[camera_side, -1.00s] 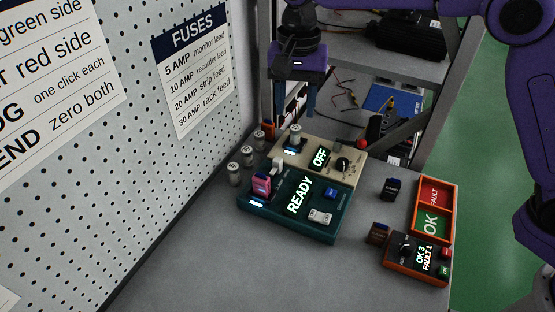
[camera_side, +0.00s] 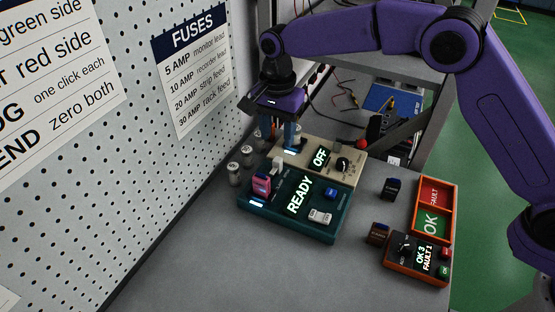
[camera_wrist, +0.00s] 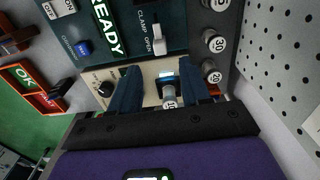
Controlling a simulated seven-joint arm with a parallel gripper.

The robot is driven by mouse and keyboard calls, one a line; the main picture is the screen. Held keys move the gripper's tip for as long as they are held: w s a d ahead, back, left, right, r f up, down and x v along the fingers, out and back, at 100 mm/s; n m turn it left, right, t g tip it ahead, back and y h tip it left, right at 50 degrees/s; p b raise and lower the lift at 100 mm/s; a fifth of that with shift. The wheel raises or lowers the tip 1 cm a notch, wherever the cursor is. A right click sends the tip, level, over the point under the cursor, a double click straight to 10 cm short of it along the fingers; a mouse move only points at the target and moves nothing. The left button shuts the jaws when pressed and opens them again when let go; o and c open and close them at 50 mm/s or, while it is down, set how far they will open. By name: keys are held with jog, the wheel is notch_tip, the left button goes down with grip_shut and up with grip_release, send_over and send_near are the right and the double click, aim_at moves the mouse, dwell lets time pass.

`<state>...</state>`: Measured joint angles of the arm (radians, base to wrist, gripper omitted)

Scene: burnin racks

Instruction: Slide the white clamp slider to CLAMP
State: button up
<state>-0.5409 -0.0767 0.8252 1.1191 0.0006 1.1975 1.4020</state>
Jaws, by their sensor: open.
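The white clamp slider (camera_wrist: 158,41) sits on the teal unit (camera_wrist: 187,46), beside the printed words CLAMP and OPEN in the wrist view. Its knob appears to be at the OPEN end. In the side view the slider (camera_side: 278,163) stands up at the teal unit's back edge, and that unit's display reads READY. My gripper (camera_side: 288,143) is open over the beige unit (camera_side: 329,176), behind the slider and apart from it. In the wrist view a grey fuse (camera_wrist: 169,101) on the beige unit shows between my fingers (camera_wrist: 160,78). Whether the fingertips touch it cannot be told.
Several numbered fuses (camera_side: 234,174) stand along the left beside the pegboard (camera_side: 130,165). A pink fuse (camera_side: 262,184) stands in the teal unit near the slider. An orange tray (camera_side: 457,210) and tester (camera_side: 404,262) are at the right. The front bench is clear.

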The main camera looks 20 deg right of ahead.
aim_at(277, 160)
notch_tip(277, 160, down, 9)
dwell(0.4)
grip_shut()
